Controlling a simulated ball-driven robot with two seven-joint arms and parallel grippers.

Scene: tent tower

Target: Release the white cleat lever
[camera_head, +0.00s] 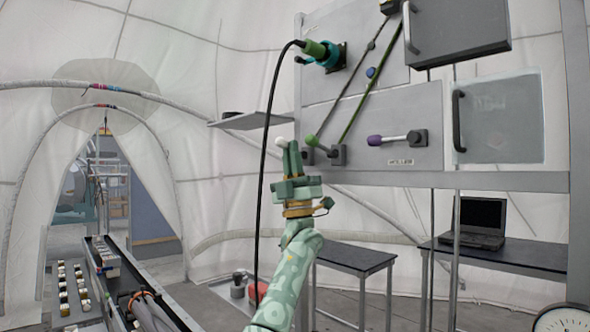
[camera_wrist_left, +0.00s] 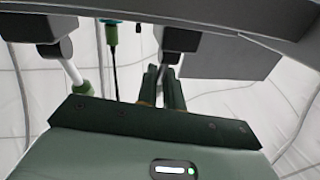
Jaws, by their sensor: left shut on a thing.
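My left gripper is shut on this lever. In the left wrist view my two dark green fingers (camera_wrist_left: 163,88) close around a pale rod below a dark bracket (camera_wrist_left: 180,40). Fingers and gripper body hide most of the lever. The right gripper is in neither view.
The green-knobbed lever (camera_head: 312,141) sits close to the right of my fingers. The purple-knobbed lever (camera_head: 375,140) is farther right. A black cable (camera_head: 264,150) hangs just left of my gripper from a green plug (camera_head: 315,48). A grey shelf (camera_head: 250,120) juts out on the left.

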